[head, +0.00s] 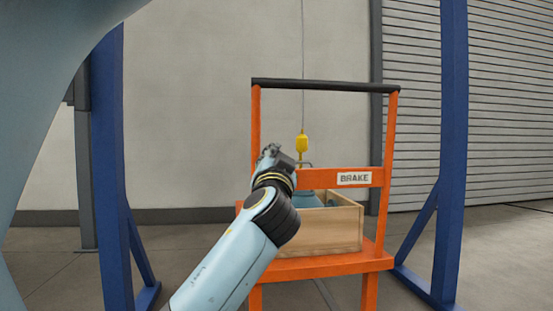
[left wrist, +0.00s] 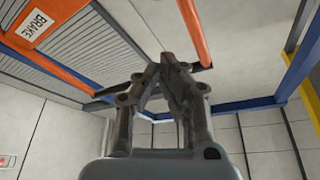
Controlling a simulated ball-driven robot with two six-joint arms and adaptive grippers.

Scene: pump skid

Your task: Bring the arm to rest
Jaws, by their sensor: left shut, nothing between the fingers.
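My left gripper (head: 270,152) is at the end of my raised left arm, in front of the orange cart in the head view. In the left wrist view its dark fingers (left wrist: 168,66) are shut with nothing between them. The gripper is seen small in the head view, and its wrist hides part of the cart and of the crate. My right gripper shows in neither view.
The orange cart (head: 320,268) with a BRAKE label (head: 354,178) carries a wooden crate (head: 332,232) with a blue-grey object (head: 308,199) inside. A yellow hoist block (head: 302,141) hangs above it. Blue posts (head: 452,120) stand either side; a shutter (head: 500,100) is behind.

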